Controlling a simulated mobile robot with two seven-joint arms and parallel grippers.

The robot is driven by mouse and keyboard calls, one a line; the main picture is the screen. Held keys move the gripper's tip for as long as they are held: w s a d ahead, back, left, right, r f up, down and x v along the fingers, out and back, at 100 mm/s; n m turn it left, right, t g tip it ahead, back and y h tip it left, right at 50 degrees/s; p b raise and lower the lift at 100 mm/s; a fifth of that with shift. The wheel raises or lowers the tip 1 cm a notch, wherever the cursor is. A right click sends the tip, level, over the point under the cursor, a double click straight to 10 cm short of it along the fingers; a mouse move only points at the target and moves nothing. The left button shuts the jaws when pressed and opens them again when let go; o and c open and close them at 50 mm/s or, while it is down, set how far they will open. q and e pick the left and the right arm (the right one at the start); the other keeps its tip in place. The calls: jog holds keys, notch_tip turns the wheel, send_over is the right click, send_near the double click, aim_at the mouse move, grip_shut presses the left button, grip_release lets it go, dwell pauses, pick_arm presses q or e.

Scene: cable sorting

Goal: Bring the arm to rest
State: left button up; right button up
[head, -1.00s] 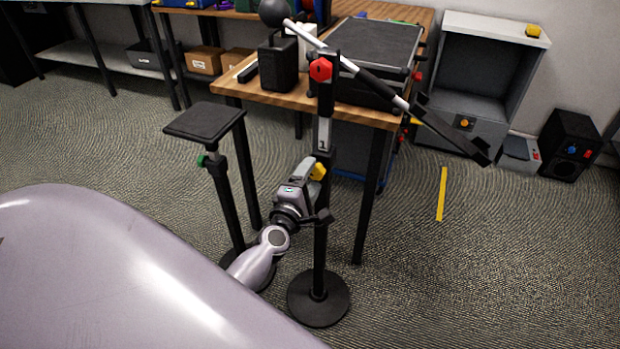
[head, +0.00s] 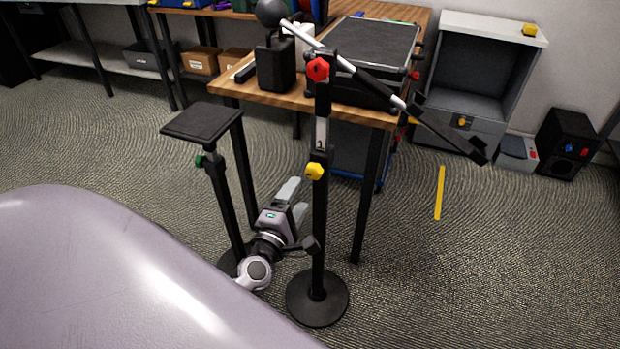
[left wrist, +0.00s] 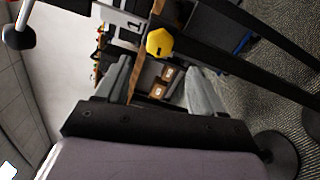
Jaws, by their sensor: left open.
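My left gripper (head: 294,199) is low in the head view, between the black platform stand and the boom stand. Its two grey fingers point up and are apart, with nothing between them. In the left wrist view the fingers (left wrist: 160,88) also stand apart and empty. The yellow knob (head: 314,171) on the boom stand (head: 320,225) is just above and right of the fingers, clear of them. It also shows in the left wrist view (left wrist: 159,43). My right gripper is not in view.
The platform stand (head: 202,123) is left of my gripper. A wooden table (head: 300,104) with a black case (head: 370,55) is behind. A grey cabinet (head: 480,65) and a black speaker (head: 565,142) stand at the right. Carpet on the right is mostly clear.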

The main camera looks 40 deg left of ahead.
pick_arm(q)
jog(key=s+d+f+m+g+h+p, duration=0.3)
jog(key=s+d+m, duration=0.3)
jog(key=m, duration=0.6)
jog(key=s+d+f+m+g+h+p, duration=0.2)
jog(key=s+d+m, duration=0.4)
jog(key=s+m, duration=0.4)
jog(key=m+g+h+p, duration=0.1)
jog(key=m+g, duration=0.1)
jog(key=m, duration=0.1)
jog(key=shift+s+f, duration=0.25)
jog(key=shift+f, duration=0.15)
